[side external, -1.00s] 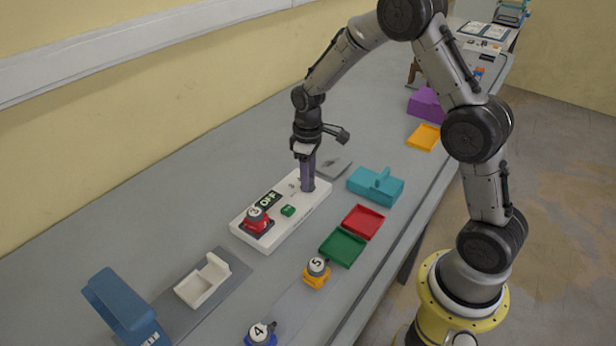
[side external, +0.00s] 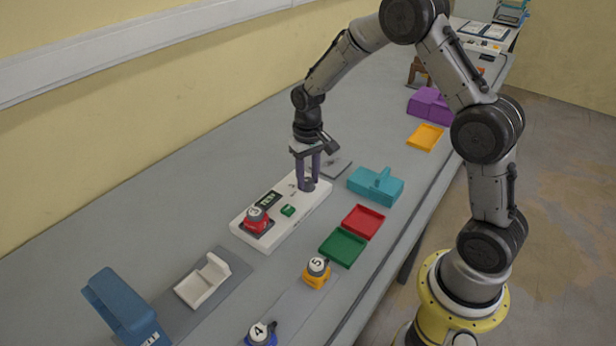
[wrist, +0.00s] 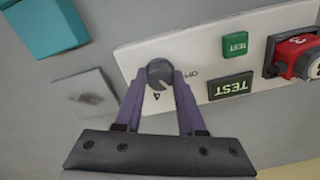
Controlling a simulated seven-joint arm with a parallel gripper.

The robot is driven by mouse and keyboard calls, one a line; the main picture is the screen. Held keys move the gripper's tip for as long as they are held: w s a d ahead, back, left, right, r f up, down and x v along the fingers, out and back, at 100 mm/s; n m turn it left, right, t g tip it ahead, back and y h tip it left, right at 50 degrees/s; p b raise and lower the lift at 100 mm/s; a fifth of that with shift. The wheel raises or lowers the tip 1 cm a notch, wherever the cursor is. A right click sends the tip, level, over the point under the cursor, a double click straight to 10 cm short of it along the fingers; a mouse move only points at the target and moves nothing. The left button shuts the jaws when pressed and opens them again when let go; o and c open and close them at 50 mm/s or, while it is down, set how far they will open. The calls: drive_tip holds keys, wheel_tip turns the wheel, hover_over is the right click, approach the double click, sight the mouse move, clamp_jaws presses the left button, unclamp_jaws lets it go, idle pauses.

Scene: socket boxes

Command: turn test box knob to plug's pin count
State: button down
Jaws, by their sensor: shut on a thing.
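The white test box (side external: 262,240) lies on the bench, with a dark display (side external: 267,200), a green button (side external: 288,211) and a grey round knob (wrist: 159,72). In the wrist view the display (wrist: 230,87) reads TEST. The labels OFF and 4 show beside the knob; its exact pointer setting is hard to tell. The red plug (side external: 256,219) sits in the socket at the box's near end; its number looks like 3 in the wrist view (wrist: 299,56). My gripper (wrist: 161,78) is shut on the knob, one purple finger on each side; it also shows in the side view (side external: 308,184).
A yellow plug marked 5 (side external: 317,271) and a blue plug marked 4 (side external: 261,335) stand in front. Green (side external: 343,248) and red (side external: 363,221) trays and a teal block (side external: 376,186) lie right of the box. A grey plate (side external: 337,169) lies behind it.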

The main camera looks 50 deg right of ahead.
sight(308, 181)
drive_tip(key=shift+m, duration=0.8)
drive_tip(key=c, duration=0.5)
unclamp_jaws()
wheel_tip(308, 181, up, 14)
